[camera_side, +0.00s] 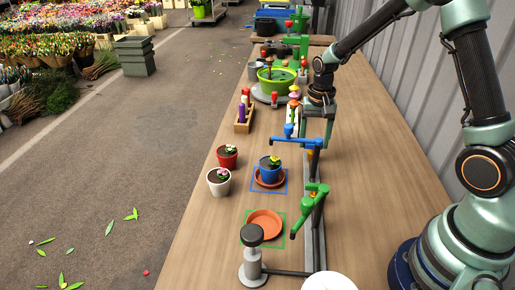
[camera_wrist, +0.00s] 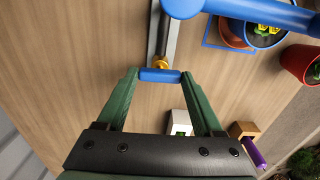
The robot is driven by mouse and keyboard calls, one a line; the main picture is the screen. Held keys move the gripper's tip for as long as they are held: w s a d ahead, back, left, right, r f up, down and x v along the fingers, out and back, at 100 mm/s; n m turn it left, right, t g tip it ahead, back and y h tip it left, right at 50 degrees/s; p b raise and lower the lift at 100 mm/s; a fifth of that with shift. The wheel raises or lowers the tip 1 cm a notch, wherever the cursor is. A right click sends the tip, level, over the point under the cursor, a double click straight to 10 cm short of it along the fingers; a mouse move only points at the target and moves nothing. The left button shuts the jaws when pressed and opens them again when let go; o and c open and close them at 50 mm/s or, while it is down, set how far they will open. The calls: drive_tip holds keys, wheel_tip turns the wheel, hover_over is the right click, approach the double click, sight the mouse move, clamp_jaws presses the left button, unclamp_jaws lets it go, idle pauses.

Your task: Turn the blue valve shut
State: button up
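The blue valve's tap (camera_side: 288,131) stands on a grey rail, its spout reaching left over the pot with the blue-outlined square. In the wrist view its blue pipe (camera_wrist: 255,10) crosses the top. A short blue handle bar (camera_wrist: 160,75) sits on a brass stem (camera_wrist: 160,61). My gripper (camera_wrist: 160,78) has its green fingertips on either side of this bar, one at each end, spread apart by about its length. Whether they press on it I cannot tell. In the side view my gripper (camera_side: 318,125) points down at the tap and partly hides the handle.
A green tap (camera_side: 308,200) stands nearer, above an empty terracotta saucer (camera_side: 265,224). A blue pot (camera_side: 270,170), a red pot (camera_side: 228,157) and a white pot (camera_side: 219,182) stand left. A wooden bottle holder (camera_side: 243,124) and a green basin (camera_side: 277,80) are farther back.

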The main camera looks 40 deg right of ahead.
drive_tip(key=o, duration=0.4)
drive_tip(key=shift+c, duration=0.2)
wheel_tip(320, 180, up, 12)
drive_tip(key=shift+r, duration=0.1)
idle(0.4)
drive_tip(key=s+a+r+n+t, duration=0.2)
drive_tip(key=s+a+r+n, duration=0.1)
drive_tip(key=s, duration=0.3)
drive_tip(key=s+a+r+n+t, duration=0.3)
drive_tip(key=s+a+n, duration=0.2)
drive_tip(key=s, duration=0.1)
drive_tip(key=shift+s+r+n+t, duration=0.3)
drive_tip(key=shift+s, duration=0.1)
